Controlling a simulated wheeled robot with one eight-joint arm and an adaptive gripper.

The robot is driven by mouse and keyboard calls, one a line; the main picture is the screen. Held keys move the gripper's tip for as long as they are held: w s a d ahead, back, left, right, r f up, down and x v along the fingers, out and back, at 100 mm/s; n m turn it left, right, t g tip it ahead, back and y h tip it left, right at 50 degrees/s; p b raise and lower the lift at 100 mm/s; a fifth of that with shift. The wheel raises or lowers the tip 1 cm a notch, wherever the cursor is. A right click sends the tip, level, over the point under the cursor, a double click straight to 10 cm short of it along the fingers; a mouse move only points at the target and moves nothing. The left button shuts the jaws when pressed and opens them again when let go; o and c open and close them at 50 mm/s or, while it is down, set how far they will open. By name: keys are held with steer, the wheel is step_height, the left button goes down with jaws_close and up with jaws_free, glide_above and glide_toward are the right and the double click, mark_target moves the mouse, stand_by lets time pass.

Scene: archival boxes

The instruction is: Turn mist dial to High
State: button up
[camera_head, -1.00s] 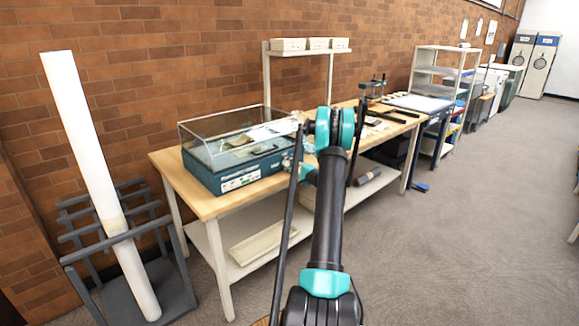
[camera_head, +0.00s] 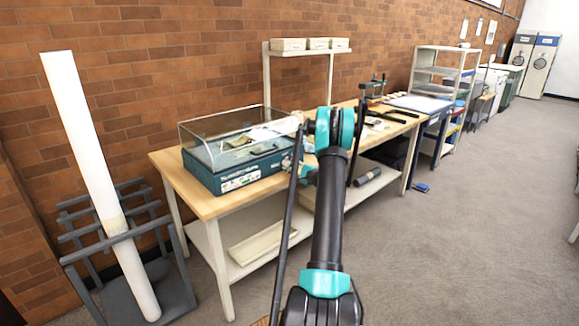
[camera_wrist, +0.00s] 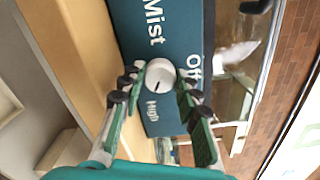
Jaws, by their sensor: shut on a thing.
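The mist dial (camera_wrist: 160,75) is a small white round knob on the teal front panel (camera_wrist: 176,30) of the humidifying box. In the wrist view its dark mark points down and slightly left, towards the word "High" (camera_wrist: 152,110). The word "Off" (camera_wrist: 193,67) is to its upper right and "Mist" (camera_wrist: 153,22) is above. My gripper (camera_wrist: 160,84) is shut on the dial, one finger on each side. In the head view the teal box (camera_head: 238,178) with its clear cover stands on the wooden bench; my arm hides the dial and most of the gripper.
The bench (camera_head: 203,204) has a lower shelf holding a pale tray (camera_head: 262,245). A rack (camera_head: 172,290) with a tall white roll (camera_head: 85,140) stands at the left. More tools lie on the bench to the right. The floor (camera_head: 450,250) at the right is clear.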

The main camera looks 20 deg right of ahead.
steer(key=o, duration=1.2)
steer(key=shift+c, duration=0.2)
steer(key=shift+s+d, duration=0.1)
steer(key=shift+s, duration=0.05)
steer(key=v, duration=0.8)
steer(key=shift+r, duration=0.1)
